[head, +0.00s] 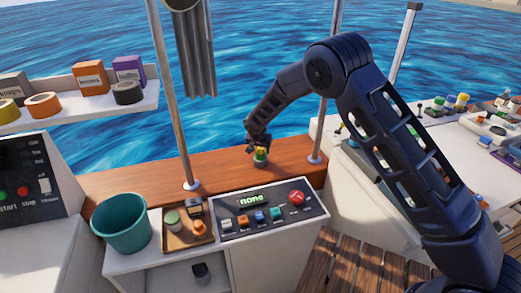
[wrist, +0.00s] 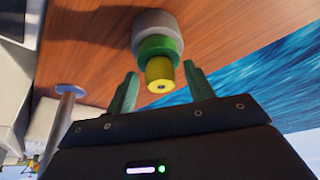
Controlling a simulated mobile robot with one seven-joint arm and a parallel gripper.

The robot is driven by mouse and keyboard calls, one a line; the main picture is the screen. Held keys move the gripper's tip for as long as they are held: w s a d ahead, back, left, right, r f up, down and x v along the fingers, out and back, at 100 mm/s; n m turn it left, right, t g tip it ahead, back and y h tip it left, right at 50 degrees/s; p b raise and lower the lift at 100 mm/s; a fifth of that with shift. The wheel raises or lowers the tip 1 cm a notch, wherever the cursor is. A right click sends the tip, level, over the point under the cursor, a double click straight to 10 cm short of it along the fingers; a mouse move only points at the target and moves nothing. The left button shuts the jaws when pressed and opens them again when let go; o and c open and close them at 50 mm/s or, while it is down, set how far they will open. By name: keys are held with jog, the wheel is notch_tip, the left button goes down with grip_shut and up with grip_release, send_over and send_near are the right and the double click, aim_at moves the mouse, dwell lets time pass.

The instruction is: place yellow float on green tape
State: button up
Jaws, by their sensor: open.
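The yellow float (wrist: 158,76) is a small cylinder standing on top of the green tape (wrist: 152,46), touching it. A pale grey round piece (wrist: 150,22) lies under the green tape, on the wooden ledge. In the head view the green tape (head: 261,158) sits on that ledge, with the yellow float mostly hidden by my gripper (head: 257,145). In the wrist view my gripper (wrist: 160,72) is open. Its two fingers are on either side of the yellow float, with a visible gap on each side.
A metal post (head: 318,110) stands right of the stack, another (head: 172,95) to the left. A control panel (head: 262,228), a wooden tray (head: 175,238) of small parts and a teal bucket (head: 122,226) are in front. Tape rolls and boxes fill the left shelf (head: 100,110).

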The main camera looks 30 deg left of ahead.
jog(key=v, duration=1.2)
jog(key=shift+r, duration=0.1)
